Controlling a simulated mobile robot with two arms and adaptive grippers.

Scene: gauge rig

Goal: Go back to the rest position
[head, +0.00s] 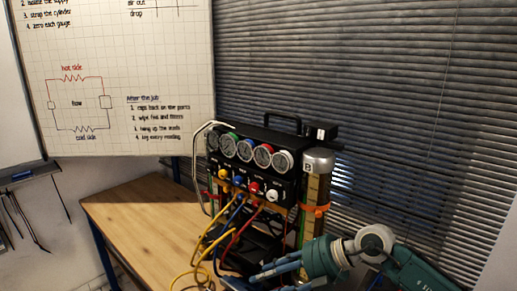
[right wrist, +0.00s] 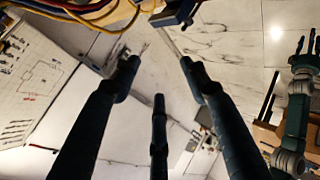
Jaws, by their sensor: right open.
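In the head view, my right gripper (head: 275,271) reaches in from the lower right, in front of the cylinder and the lower part of the rig. In the right wrist view its dark fingers (right wrist: 158,80) are spread apart with nothing between them. The black gauge rig (head: 268,184) stands on the bench with several round gauges across its front. A cylinder (head: 317,180) marked B stands upright beside it with an orange strap around it. A teal arm at the right of the wrist view appears to be my left; its gripper (right wrist: 305,45) is too small to judge.
The wooden bench (head: 135,222) has bare room at its left. Yellow, blue and red hoses (head: 203,252) hang from the rig's front close to my right gripper. A whiteboard (head: 115,60) and window blinds (head: 400,90) stand behind. Tools hang on a rack (head: 25,178) at the left.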

